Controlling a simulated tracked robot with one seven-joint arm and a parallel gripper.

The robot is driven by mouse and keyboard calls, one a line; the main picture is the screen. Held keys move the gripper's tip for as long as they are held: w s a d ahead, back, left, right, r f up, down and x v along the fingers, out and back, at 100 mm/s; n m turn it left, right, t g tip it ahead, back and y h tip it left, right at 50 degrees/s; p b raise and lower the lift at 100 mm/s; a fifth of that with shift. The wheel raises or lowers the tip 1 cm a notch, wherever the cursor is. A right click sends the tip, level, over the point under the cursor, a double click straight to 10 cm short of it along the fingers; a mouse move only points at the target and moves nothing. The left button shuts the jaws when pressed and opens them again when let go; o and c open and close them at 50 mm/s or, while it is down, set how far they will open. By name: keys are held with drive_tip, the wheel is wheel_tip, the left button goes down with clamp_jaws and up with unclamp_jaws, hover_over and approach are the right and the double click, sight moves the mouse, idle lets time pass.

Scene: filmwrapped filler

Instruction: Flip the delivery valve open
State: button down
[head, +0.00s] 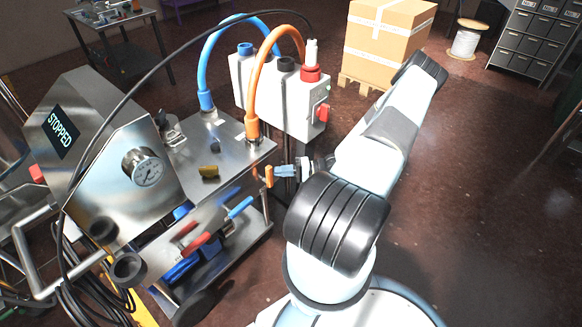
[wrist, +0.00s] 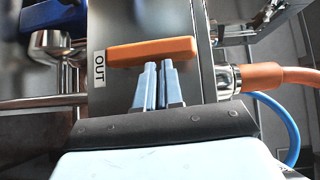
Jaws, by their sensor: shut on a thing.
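The delivery valve's orange lever handle (head: 269,176) is on the right side of the steel machine and stands upright in the head view. In the wrist view the orange handle (wrist: 150,51) lies across the picture beside a white label reading OUT (wrist: 99,69). My gripper (head: 279,171) reaches it from the right. In the wrist view my gripper's pale blue fingers (wrist: 158,66) are close together with their tips at the handle's lower edge. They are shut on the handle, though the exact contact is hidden.
Blue (head: 240,207) and red (head: 196,243) handles sit on the machine's front. An orange hose (head: 254,85) and a blue hose (head: 206,70) arch over the top to a grey box (head: 305,112) with a red switch. The display (head: 61,132) reads STOPPED. Floor right of my arm is clear.

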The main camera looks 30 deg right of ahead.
drive_tip(key=w+d+v, duration=0.1)
drive_tip(key=w+v, duration=0.1)
drive_tip(key=v, duration=1)
drive_tip(key=shift+d+f, duration=0.25)
drive_tip(key=shift+d, duration=0.3)
